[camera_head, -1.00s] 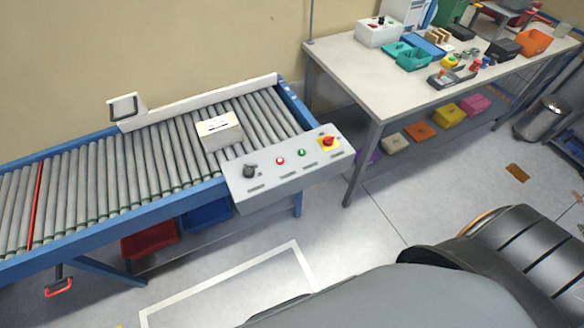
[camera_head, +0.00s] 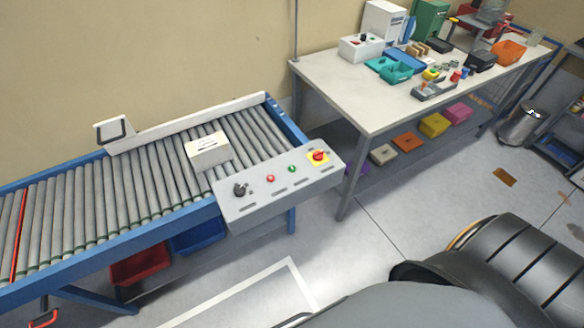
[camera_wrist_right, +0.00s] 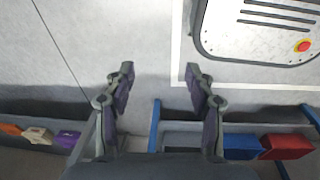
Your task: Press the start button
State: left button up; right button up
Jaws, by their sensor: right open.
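The control panel (camera_head: 275,199) is a grey sloped box at the right front corner of the roller conveyor. No readable label marks the start button. My right gripper (camera_wrist_right: 160,87) is open and empty in the right wrist view, over bare floor and apart from the panel. The panel's buttons are not visible in that view. My left gripper is not in view.
A small white box (camera_head: 207,152) sits on the conveyor rollers (camera_head: 120,190). A white-topped table (camera_head: 340,88) with bins and parts stands right of the panel. Red (camera_head: 141,266) and blue (camera_head: 197,235) bins sit under the conveyor. Open floor lies in front.

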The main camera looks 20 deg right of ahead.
grip_shut()
dwell(1.3)
